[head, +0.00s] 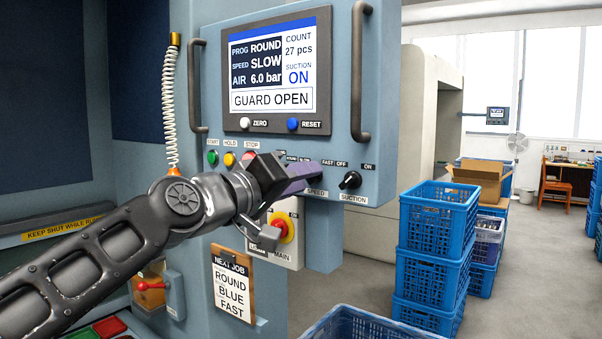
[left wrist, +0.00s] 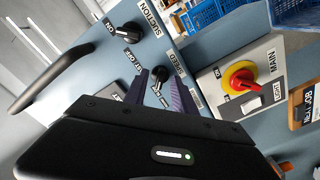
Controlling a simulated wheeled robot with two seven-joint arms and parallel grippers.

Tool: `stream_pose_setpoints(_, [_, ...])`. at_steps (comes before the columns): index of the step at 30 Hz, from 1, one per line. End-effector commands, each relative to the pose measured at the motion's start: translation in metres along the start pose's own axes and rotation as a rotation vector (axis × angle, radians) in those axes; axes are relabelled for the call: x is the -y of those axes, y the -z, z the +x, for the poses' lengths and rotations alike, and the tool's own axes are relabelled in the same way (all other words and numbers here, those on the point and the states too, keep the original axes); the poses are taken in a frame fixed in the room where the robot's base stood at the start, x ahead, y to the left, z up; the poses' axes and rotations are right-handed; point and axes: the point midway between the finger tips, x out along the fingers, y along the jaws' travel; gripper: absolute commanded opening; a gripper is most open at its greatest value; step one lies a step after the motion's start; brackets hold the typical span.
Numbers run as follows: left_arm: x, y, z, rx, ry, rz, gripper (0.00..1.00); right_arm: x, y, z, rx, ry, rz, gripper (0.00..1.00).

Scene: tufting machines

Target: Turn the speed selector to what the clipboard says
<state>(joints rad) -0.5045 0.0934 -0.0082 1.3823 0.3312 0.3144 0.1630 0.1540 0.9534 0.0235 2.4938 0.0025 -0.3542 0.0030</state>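The speed selector is a small black knob (left wrist: 159,75) above the SPEED label in the left wrist view. In the head view it is hidden behind my left gripper (head: 298,178). In the left wrist view my left gripper (left wrist: 160,92) is open, with one purple finger on each side of the knob; I cannot tell whether they touch it. The screen (head: 272,70) reads PROG ROUND, SPEED SLOW and GUARD OPEN. The clipboard (head: 233,287) reads NEXT JOB, ROUND, BLUE, FAST. My right gripper is not in view.
The suction knob (head: 350,180) is close to the right of the speed selector. The red main switch (head: 281,228) is below. Start, hold and stop buttons (head: 230,159) are to the left. A vertical handle (head: 360,70) sticks out beside the screen. Blue crates (head: 436,245) stand right.

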Motion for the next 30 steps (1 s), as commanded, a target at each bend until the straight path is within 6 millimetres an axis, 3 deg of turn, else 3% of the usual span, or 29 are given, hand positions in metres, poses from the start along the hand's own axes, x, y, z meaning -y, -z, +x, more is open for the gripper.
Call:
stream_pose_setpoints(8, [0.0005, -0.0004, 0.0022, 0.0, 0.0, 0.001, 0.32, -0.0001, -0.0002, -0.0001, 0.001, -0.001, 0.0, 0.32])
stream_pose_setpoints(20, [0.0004, -0.0004, 0.0019, 0.0, 0.0, 0.001, 0.0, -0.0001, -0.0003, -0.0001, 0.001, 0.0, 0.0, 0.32])
stream_pose_setpoints(30, [0.0006, -0.0004, 0.0019, 0.001, 0.001, 0.001, 0.0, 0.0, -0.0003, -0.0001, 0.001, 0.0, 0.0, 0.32])
